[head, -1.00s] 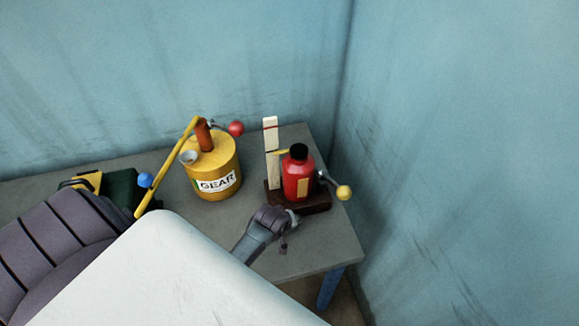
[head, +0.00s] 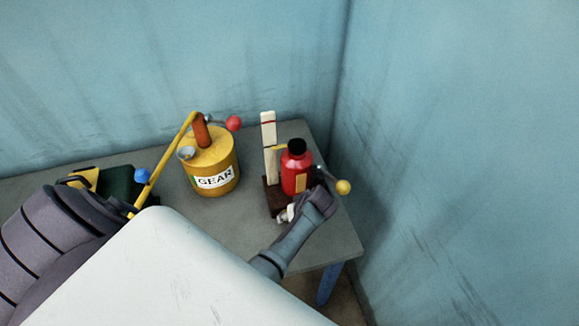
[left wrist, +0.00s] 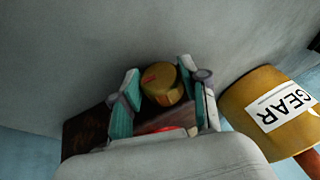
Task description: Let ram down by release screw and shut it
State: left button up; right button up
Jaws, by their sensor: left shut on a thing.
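The red bottle jack (head: 296,172) with a black top (head: 297,146) stands upright on a dark brown base (head: 272,194). A yellow pointer (head: 279,147) sits beside a white upright scale (head: 268,140), below its upper red line. A lever with a yellow ball (head: 344,187) sticks out to the right. My left gripper (head: 287,214) is low at the front of the jack. In the left wrist view, its teal fingers (left wrist: 157,92) are shut on a yellow round knob with a red mark, the release screw (left wrist: 162,87). My right gripper is not in view.
A yellow GEAR can (head: 212,165) stands left of the jack, with a long yellow handle and red ball (head: 234,123). A dark green object (head: 118,183) is farther left. Blue walls close off the back and right. Bare grey tabletop (head: 235,222) lies in front.

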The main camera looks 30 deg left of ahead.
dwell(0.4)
pick_arm(q)
jog(key=o, duration=1.2)
jog(key=shift+c, duration=0.2)
